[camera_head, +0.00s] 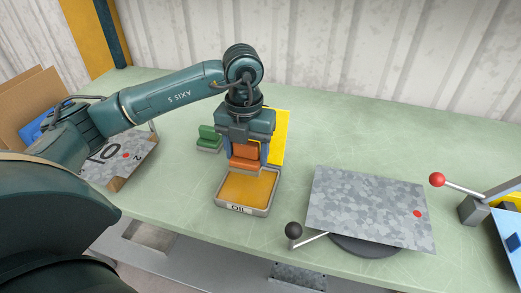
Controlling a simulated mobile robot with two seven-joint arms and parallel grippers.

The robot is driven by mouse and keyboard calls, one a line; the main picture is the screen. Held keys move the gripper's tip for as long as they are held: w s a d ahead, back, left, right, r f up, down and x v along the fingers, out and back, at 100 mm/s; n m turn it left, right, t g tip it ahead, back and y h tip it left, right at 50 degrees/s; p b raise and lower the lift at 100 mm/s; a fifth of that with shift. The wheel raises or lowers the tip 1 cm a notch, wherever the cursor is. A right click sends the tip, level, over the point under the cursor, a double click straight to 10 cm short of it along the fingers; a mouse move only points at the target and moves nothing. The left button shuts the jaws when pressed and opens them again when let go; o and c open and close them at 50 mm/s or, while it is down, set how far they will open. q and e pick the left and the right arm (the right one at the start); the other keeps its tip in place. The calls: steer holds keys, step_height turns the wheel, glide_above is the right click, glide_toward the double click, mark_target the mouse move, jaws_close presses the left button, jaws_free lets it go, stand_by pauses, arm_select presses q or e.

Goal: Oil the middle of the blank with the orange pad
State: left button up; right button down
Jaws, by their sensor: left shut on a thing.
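My left gripper (246,143) points down and is shut on the orange pad (245,153). It holds the pad just above the back part of the oil tray (259,212); I cannot tell whether the pad touches the oil. The tray is grey, labelled OIL, and holds amber oil. The blank (368,205), a mottled grey metal sheet with a red dot near its right side, lies flat on a dark round support to the right of the tray. My right gripper does not show.
A green pad (208,139) stands left of my gripper, and a yellow sheet (281,137) lies behind it. A black-knobbed lever (293,230) is at the blank's front left corner, a red-knobbed lever (437,180) at its right. Stacked sheets (120,162) are at left.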

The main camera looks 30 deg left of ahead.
mark_target(247, 167)
arm_select(q)
steer(key=shift+f, duration=0.2)
step_height(247, 167, down, 2)
steer(key=shift+a+b, duration=0.1)
steer(key=shift+b, duration=0.7)
step_height(247, 167, down, 3)
steer(key=shift+r+b, duration=0.2)
steer(key=shift+b, duration=0.7)
steer(key=shift+f, duration=0.55)
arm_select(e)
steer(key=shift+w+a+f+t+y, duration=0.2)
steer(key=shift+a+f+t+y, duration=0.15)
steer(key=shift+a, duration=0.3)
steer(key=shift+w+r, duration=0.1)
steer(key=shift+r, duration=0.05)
arm_select(q)
steer(key=shift+f+b, duration=0.5)
steer(key=shift+b, duration=0.2)
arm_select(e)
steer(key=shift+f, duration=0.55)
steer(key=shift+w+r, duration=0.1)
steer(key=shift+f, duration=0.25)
